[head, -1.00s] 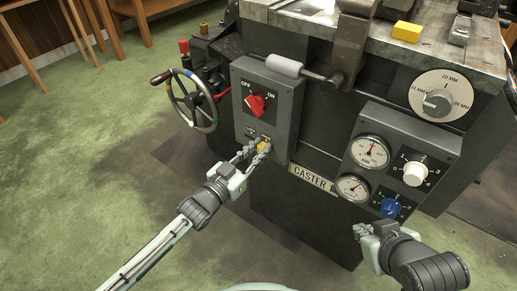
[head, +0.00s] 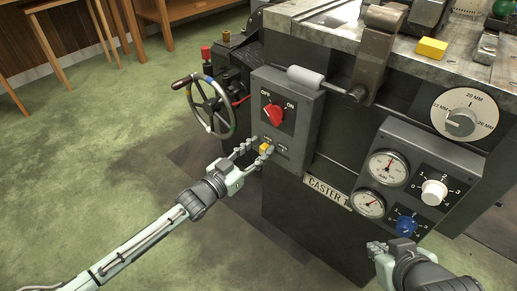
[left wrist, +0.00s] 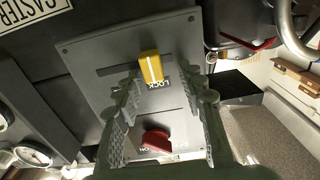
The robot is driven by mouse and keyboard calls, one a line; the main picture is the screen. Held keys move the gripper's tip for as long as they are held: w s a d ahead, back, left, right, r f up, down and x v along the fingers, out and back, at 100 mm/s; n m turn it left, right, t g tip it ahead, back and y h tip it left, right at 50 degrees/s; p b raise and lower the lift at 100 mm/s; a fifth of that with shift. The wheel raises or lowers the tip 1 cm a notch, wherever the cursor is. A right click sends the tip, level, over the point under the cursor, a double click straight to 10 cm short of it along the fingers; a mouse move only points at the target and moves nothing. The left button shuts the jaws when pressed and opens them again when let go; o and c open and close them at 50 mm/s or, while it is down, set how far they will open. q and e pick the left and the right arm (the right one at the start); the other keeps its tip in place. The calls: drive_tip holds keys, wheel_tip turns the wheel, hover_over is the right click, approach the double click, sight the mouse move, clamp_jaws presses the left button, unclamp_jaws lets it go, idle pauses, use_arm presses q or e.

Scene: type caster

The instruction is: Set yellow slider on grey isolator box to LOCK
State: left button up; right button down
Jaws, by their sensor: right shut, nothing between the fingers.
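The grey isolator box (head: 300,112) hangs on the machine's left front, with a red knob (head: 274,115) above a slot. The yellow slider (head: 264,149) stands at the slot's left end in the head view. In the left wrist view the slider (left wrist: 151,67) is beside the LOCK label (left wrist: 155,84), and the bare slot runs left from it. My left gripper (head: 259,146) is open, its fingers either side of the slider. The finger on the right in the head view is close to it; contact cannot be told. My right gripper (head: 375,247) is shut and empty below the gauge panel.
A handwheel (head: 211,107) stands left of the box. The gauge panel (head: 411,172), with a white knob (head: 434,193) and a blue knob (head: 406,226), is at the right. Open floor lies at the left.

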use_arm(q)
drive_tip(key=shift+s, duration=0.1)
use_arm(e)
drive_tip(key=shift+r, duration=0.1)
use_arm(q)
drive_tip(key=shift+s+a, duration=0.2)
drive_tip(key=shift+s, duration=0.05)
drive_tip(key=v, duration=1.1)
drive_tip(key=shift+a, duration=0.1)
use_arm(e)
drive_tip(key=shift+d, duration=0.1)
